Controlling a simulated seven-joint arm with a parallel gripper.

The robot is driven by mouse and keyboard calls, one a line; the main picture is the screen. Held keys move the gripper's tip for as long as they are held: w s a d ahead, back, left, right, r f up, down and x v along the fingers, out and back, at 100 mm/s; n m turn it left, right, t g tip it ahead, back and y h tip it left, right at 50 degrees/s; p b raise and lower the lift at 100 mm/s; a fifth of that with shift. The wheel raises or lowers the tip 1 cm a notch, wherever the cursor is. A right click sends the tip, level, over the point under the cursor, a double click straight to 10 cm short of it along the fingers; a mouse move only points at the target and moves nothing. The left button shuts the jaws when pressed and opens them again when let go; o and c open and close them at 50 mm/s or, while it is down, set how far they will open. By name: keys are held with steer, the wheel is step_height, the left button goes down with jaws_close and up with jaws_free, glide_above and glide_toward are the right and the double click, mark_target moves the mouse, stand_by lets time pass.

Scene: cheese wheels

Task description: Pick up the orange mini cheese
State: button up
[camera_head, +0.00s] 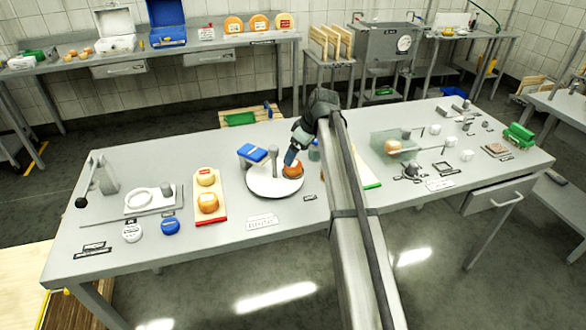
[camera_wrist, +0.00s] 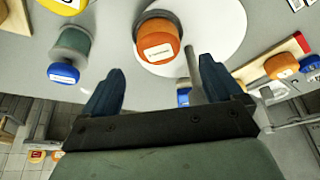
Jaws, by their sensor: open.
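An orange mini cheese (camera_head: 293,170) with a pale label sits on a round white plate (camera_head: 262,190), towards its right side. In the wrist view the cheese (camera_wrist: 158,42) shows large, beyond the fingertips, on the white plate (camera_wrist: 228,20). My gripper (camera_head: 290,157) is just above and behind the cheese in the head view. In the wrist view its two blue fingers (camera_wrist: 160,80) are spread apart with nothing between them. The cheese's far side is partly hidden by my gripper in the head view.
A grey post (camera_head: 273,157) stands on the plate beside the cheese, close to one finger. A blue-topped block (camera_head: 252,153) is behind it. A red-edged board (camera_head: 210,219) with two orange cheeses lies to the left. A clear greenish box (camera_head: 380,142) stands to the right.

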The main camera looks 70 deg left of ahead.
mark_target(294, 163)
steer(key=shift+w+d+f+x, duration=0.1)
steer(key=shift+d+x, duration=0.05)
steer(key=shift+x, duration=0.75)
steer(key=shift+w+d+f+x, duration=0.1)
steer(key=shift+w+x, duration=0.05)
steer(key=shift+x, duration=0.75)
steer(key=shift+w+d+x, duration=0.1)
steer(key=shift+d+x, duration=0.05)
steer(key=shift+x, duration=0.75)
steer(key=shift+c, duration=0.2)
steer(key=c, duration=1.2)
steer(key=shift+o, duration=0.2)
steer(key=shift+r, duration=0.15)
